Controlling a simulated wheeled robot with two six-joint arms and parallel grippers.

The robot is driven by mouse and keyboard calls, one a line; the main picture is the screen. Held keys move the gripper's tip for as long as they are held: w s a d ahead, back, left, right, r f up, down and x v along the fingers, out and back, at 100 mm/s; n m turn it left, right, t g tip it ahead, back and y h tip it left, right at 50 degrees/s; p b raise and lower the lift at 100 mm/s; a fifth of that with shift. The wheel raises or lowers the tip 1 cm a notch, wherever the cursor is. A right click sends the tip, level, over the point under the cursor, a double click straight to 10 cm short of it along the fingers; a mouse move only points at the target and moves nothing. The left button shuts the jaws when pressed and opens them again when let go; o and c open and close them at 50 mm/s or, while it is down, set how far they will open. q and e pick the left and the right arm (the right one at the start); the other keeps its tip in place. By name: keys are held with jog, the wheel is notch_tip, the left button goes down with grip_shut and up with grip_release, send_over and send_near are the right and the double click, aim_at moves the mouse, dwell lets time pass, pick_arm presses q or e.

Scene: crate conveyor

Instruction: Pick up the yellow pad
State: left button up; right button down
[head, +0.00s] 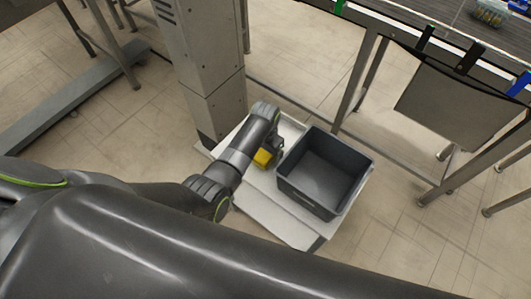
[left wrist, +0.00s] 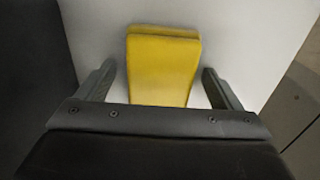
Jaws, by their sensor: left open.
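The yellow pad (left wrist: 162,68) is a flat block lying on a white surface in the left wrist view. In the head view the yellow pad (head: 262,157) shows only in part, beside my left arm, on the white platform. My left gripper (left wrist: 158,88) is open, with one finger on each side of the pad and a gap visible on both sides. In the head view the left gripper (head: 272,151) points down at the pad and is mostly hidden by the wrist. My right gripper is not in view.
An empty dark grey crate (head: 345,163) stands on the white platform (head: 270,215) just right of the pad. A grey metal column (head: 203,65) rises behind it. A conveyor frame with legs (head: 355,80) stands at the upper right. The tiled floor around the platform is mostly clear.

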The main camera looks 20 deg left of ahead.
pick_arm(q)
jog(key=c, duration=1.1)
notch_tip(320, 180, up, 10)
jog(key=shift+r+p, duration=0.1)
jog(key=shift+p, duration=0.6)
jog(key=o, duration=0.4)
jog(key=shift+c, duration=1.4)
